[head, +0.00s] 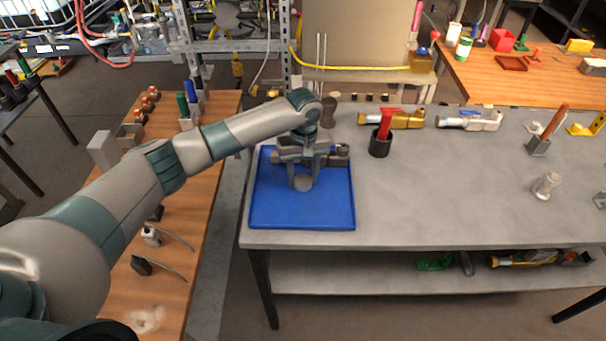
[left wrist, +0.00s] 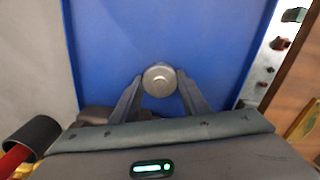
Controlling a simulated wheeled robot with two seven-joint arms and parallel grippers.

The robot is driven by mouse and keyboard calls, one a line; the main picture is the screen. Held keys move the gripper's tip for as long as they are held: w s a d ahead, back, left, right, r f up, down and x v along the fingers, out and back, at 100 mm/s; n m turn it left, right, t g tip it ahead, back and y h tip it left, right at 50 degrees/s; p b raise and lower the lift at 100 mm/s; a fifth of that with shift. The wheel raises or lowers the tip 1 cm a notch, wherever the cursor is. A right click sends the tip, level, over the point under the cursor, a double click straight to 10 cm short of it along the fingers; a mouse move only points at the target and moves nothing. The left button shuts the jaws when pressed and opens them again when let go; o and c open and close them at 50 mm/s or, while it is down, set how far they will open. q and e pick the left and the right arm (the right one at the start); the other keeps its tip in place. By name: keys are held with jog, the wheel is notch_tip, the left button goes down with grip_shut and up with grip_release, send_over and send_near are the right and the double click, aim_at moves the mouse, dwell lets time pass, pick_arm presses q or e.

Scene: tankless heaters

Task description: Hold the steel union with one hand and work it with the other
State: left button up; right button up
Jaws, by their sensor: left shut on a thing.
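The steel union (head: 303,183) is a round grey metal piece over the blue tray (head: 302,219). My left gripper (head: 303,178) reaches down over the tray and is shut on the union. In the left wrist view the union (left wrist: 160,79) shows its round end between the two fingertips (left wrist: 160,88). I cannot tell whether the union touches the tray. A grey and brown fitting (head: 336,153) lies at the back of the tray, partly hidden behind the gripper. My right gripper is not in either view.
A black cup (head: 379,146) with a red-handled tool stands right of the tray. A brass valve (head: 407,118) and a silver valve (head: 470,120) lie at the back of the grey table (head: 448,188). The table's middle is clear.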

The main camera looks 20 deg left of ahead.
aim_at(304, 179)
pick_arm(q)
jog(key=o, duration=1.2)
jog(key=shift+f, duration=0.1)
jog(key=shift+w+r, duration=0.1)
jog(key=shift+r, duration=0.55)
notch_tip(304, 179, up, 11)
jog(key=b, duration=0.4)
